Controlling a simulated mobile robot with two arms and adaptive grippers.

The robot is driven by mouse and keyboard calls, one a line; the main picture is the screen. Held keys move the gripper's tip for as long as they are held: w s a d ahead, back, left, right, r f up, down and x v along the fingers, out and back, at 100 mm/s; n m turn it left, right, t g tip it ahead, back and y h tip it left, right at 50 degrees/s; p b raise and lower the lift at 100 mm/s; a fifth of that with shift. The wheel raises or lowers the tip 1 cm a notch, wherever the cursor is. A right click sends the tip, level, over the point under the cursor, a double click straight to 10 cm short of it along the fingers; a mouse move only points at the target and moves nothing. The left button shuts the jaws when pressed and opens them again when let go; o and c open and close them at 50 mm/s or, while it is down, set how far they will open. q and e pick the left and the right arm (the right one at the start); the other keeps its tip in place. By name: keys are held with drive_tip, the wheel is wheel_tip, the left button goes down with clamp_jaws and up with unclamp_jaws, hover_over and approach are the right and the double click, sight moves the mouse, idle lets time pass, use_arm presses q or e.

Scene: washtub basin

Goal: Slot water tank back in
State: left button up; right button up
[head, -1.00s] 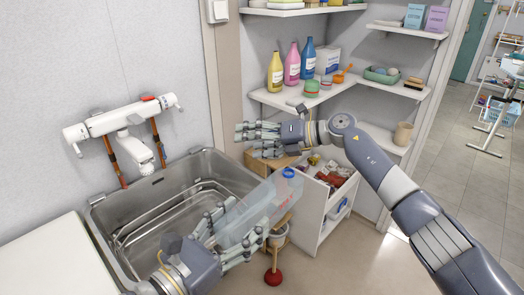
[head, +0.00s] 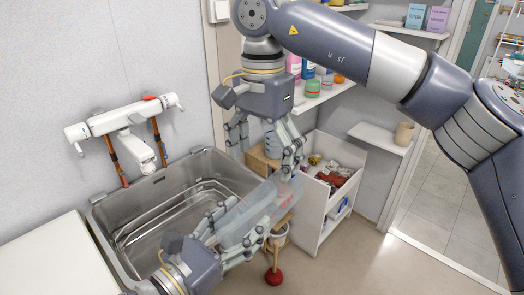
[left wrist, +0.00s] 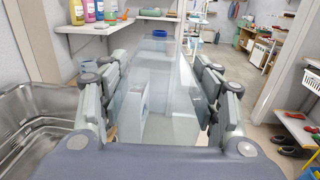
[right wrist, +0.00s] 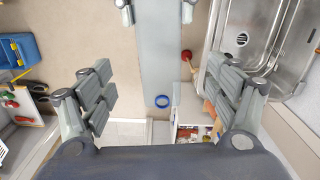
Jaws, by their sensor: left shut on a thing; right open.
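The water tank (head: 262,207) is a long clear box with a blue cap (left wrist: 159,33) at its far end. My left gripper (head: 240,222) is shut around its near part and holds it raised beside the sink's right edge. In the left wrist view the tank (left wrist: 160,80) runs away from me between the fingers. My right gripper (head: 264,160) is open, pointing down over the tank's far end, partly hiding it. In the right wrist view the tank (right wrist: 161,50) and cap (right wrist: 162,101) show between the spread fingers; contact is not visible. The tank's slot cannot be made out.
The metal sink (head: 150,225) stands at left under a wall tap (head: 122,125). Shelves with bottles are behind my right arm. Floor at right is clear.

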sight(263, 197)
wheel_tip(263, 197, down, 11)
drive_tip(key=shift+f, duration=0.15)
idle(0.4)
drive_tip(key=c, duration=1.3)
use_arm(q)
drive_tip(key=o, duration=1.7)
use_arm(e)
drive_tip(key=shift+c, duration=0.5)
use_arm(q)
drive_tip(key=shift+f, duration=0.1)
